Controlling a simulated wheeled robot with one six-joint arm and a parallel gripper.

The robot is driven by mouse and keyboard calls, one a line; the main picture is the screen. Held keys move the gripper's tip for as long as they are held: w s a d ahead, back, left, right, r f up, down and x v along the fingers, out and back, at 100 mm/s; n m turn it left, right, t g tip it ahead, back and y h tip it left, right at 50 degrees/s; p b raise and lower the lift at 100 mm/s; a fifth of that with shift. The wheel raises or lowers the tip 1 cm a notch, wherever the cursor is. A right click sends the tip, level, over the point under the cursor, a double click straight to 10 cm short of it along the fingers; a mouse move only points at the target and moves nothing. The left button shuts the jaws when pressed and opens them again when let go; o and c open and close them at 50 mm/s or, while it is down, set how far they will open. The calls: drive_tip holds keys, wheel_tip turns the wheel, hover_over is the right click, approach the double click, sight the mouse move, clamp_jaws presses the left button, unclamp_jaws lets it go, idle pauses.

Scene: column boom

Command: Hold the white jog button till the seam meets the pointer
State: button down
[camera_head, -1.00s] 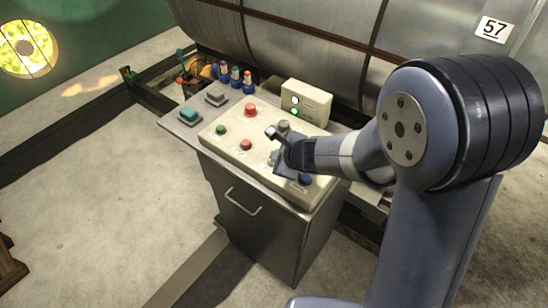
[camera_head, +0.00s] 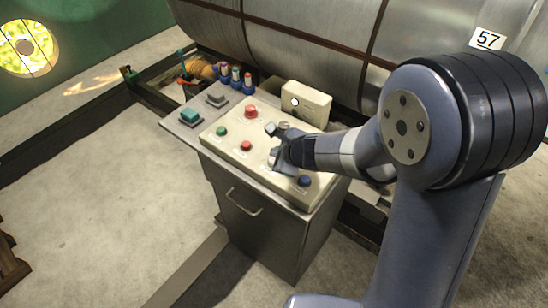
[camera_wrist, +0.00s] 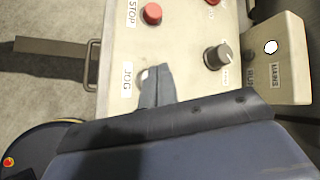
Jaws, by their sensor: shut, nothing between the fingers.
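My gripper (camera_head: 278,163) is shut and empty, pointing down over the cream control panel. In the wrist view its fingertips (camera_wrist: 156,78) are at the white jog button (camera_wrist: 144,75), beside the JOG label (camera_wrist: 127,82). The fingers hide most of the button; I cannot tell whether they touch it. I cannot make out which line is the seam, or find the pointer.
The panel (camera_head: 225,142) has a red button (camera_head: 246,146), a larger red button (camera_head: 251,111), a green button (camera_head: 221,131), a blue button (camera_head: 305,181) and a dark knob (camera_wrist: 217,56).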

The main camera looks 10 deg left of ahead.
wheel_tip(320, 180, up, 5)
drive_tip(key=p, duration=0.4)
drive_tip(key=shift+p, duration=0.35)
drive_tip(key=shift+f, duration=0.15)
idle(0.4)
wheel_tip(320, 180, down, 3)
drive_tip(key=b, duration=0.2)
drive_tip(key=shift+r+b, duration=0.2)
drive_tip(key=shift+b, duration=0.15)
drive_tip(key=r+p, duration=0.1)
drive_tip(key=p, duration=0.2)
drive_tip(key=shift+r, duration=0.4)
wheel_tip(320, 180, up, 5)
drive_tip(key=p, duration=0.3)
drive_tip(key=shift+f+p, duration=0.1)
drive_tip(key=shift+p, duration=0.3)
